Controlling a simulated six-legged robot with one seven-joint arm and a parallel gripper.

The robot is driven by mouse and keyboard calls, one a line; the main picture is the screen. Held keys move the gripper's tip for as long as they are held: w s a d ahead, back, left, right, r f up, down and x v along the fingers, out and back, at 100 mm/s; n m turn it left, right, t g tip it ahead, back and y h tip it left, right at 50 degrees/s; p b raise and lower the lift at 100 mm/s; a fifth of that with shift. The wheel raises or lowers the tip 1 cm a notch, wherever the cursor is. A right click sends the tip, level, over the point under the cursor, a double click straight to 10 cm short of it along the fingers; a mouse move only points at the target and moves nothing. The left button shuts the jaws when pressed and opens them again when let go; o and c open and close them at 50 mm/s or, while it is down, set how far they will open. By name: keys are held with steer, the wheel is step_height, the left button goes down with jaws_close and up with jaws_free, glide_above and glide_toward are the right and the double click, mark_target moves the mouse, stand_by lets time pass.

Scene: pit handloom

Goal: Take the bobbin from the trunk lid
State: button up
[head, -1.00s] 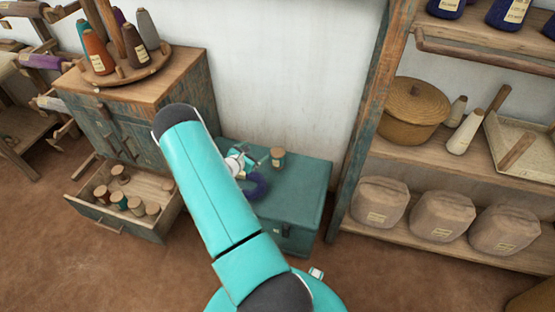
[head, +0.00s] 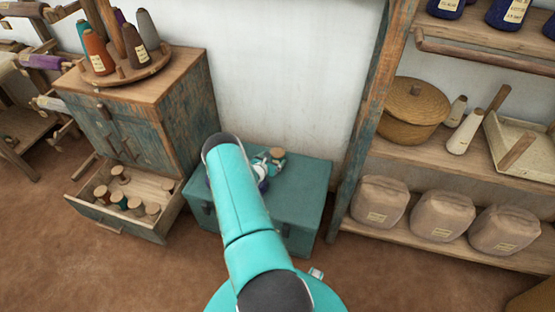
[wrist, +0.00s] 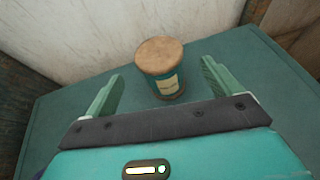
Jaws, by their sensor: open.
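The bobbin (wrist: 162,70) stands upright on the teal trunk lid (wrist: 235,95). It has a wooden top and a teal body with a pale label. In the wrist view my gripper (wrist: 160,82) is open, with one green finger on each side of the bobbin, and a gap shows on both sides. In the head view the bobbin's wooden top (head: 277,154) shows beside my gripper (head: 268,163), and my arm hides part of the trunk (head: 310,200).
A worn cabinet (head: 150,110) stands left of the trunk, its open drawer (head: 115,225) holding several bobbins. A shelf (head: 470,165) with wrapped bundles (head: 440,215) and a lidded basket (head: 413,110) stands to the right. A white wall (head: 285,70) is close behind the trunk.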

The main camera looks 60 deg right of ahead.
mark_target(275, 156)
steer(key=shift+x, duration=2.4)
steer(key=shift+r, duration=0.15)
steer(key=shift+c, duration=0.2)
steer(key=c, duration=1.1)
